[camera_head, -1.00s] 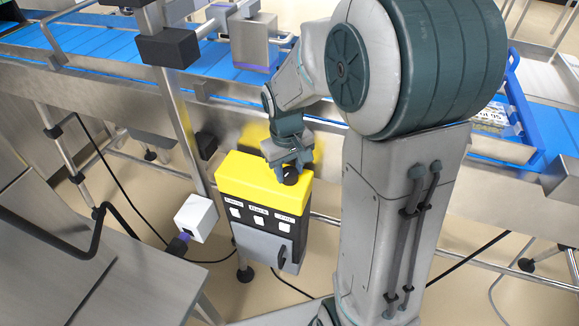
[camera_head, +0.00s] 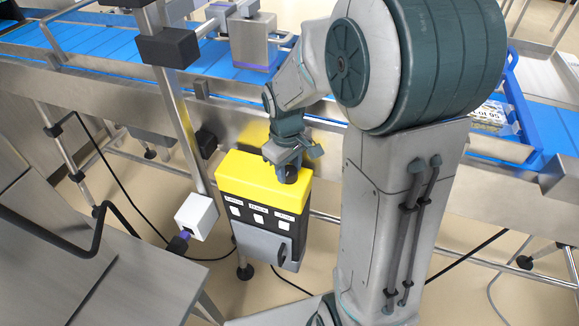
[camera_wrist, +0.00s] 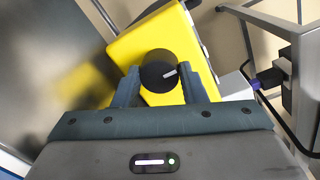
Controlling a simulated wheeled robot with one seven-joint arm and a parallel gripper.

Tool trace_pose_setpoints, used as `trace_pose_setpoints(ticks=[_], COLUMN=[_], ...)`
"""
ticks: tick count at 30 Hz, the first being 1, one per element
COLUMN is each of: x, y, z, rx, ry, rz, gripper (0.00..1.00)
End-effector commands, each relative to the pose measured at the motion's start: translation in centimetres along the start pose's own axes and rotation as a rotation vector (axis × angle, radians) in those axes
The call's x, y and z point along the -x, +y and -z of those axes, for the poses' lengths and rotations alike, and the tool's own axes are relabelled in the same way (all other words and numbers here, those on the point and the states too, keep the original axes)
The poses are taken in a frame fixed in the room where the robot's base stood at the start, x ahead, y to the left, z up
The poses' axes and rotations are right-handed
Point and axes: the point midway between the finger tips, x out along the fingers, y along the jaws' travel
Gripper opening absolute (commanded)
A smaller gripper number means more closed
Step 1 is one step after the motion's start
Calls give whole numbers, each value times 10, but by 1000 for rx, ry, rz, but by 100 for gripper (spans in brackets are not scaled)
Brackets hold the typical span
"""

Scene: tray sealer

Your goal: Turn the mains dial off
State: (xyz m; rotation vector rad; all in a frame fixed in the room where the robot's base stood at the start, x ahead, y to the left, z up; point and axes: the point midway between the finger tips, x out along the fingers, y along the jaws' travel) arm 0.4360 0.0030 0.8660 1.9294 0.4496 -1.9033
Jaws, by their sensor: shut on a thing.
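The mains dial (camera_wrist: 160,72) is a round black knob with a white pointer line, on the yellow top of the control box (camera_head: 245,174). In the wrist view it sits between the two fingers of my gripper (camera_wrist: 163,84), and the pointer line aims right and slightly up. My gripper is shut on the dial. In the head view my gripper (camera_head: 289,170) reaches down onto the right part of the yellow top, and it mostly hides the dial.
The box's dark front has several white labelled buttons (camera_head: 258,219) and a grey lower panel. A white box with a plug (camera_head: 196,217) is to its left. A steel conveyor with a blue belt (camera_head: 110,40) runs behind. A steel table (camera_head: 70,270) stands at lower left.

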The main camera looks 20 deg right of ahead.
Motion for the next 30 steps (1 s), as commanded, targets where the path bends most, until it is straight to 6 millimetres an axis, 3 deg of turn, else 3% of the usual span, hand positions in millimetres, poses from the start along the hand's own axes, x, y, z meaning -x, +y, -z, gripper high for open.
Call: trace_pose_setpoints(ticks=[1,3,14,17,30], x=[1,1,6,19,114], y=[0,0,0,1,0], z=[1,1,0,1,1], rx=[3,2,0,0,0], ry=[2,2,2,4,5], rz=[-2,-2,-1,-3,-3], gripper=[44,60,60,60,60])
